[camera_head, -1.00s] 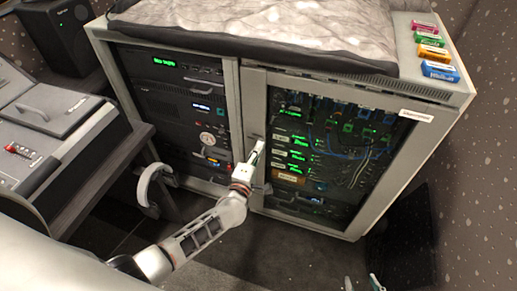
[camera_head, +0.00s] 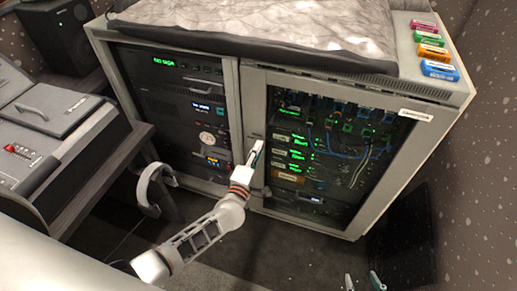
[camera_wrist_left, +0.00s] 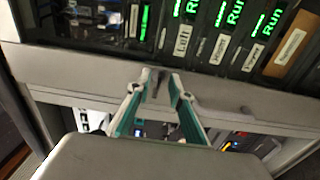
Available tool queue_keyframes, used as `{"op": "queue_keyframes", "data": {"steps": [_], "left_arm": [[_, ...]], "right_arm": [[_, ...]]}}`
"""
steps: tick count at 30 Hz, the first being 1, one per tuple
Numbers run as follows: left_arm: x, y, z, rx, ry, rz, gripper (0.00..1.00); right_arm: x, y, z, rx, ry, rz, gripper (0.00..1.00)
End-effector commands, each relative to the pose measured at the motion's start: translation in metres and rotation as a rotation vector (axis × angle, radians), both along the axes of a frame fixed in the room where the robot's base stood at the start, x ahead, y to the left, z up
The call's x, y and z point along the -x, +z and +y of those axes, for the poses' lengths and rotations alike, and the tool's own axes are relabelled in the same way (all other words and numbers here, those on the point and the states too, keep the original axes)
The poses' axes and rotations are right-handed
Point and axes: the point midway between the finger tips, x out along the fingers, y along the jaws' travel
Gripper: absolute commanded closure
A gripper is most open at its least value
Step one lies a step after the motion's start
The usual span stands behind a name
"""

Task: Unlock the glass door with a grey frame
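The glass door (camera_head: 345,160) with a grey frame (camera_head: 300,223) is closed on the right half of the rack cabinet. My left gripper (camera_head: 257,149) is at the left upright of this frame. In the left wrist view its fingers (camera_wrist_left: 160,84) are apart, with their tips at the grey frame (camera_wrist_left: 75,70). A small dark fitting (camera_wrist_left: 158,88), perhaps the lock or handle, shows between the tips. I cannot tell whether the fingers touch it. My right gripper (camera_head: 362,282) is open and empty at the bottom edge, low in front of the cabinet; only its fingertips show.
Left of the door is an open-fronted rack bay (camera_head: 180,110) with lit units. White headphones (camera_head: 153,190) hang beside the desk (camera_head: 90,185) at left. Several coloured blocks (camera_head: 431,52) lie on the cabinet top. The floor (camera_head: 290,255) in front of the door looks clear.

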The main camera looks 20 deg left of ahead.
Motion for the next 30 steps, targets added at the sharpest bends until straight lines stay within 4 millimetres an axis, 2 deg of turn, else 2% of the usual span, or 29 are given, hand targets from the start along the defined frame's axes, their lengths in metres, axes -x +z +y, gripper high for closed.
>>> {"op": "queue_keyframes", "data": {"steps": [9,15,21,30], "left_arm": [[0.062,-0.001,0.003,-0.001,0.000,0.003,0.79],[0.094,-0.001,0.004,-0.002,0.000,0.002,0.79],[0.107,0.000,0.004,-0.001,0.001,0.000,0.79],[0.109,0.000,0.004,-0.001,0.000,0.000,0.79]], "right_arm": [[0.001,0.000,0.000,0.000,-0.001,0.001,0.60],[0.001,0.000,0.000,0.000,-0.001,0.001,0.60],[0.001,0.000,0.000,0.000,-0.001,0.001,0.60],[0.001,0.000,0.000,-0.001,-0.001,0.000,0.60]]}}
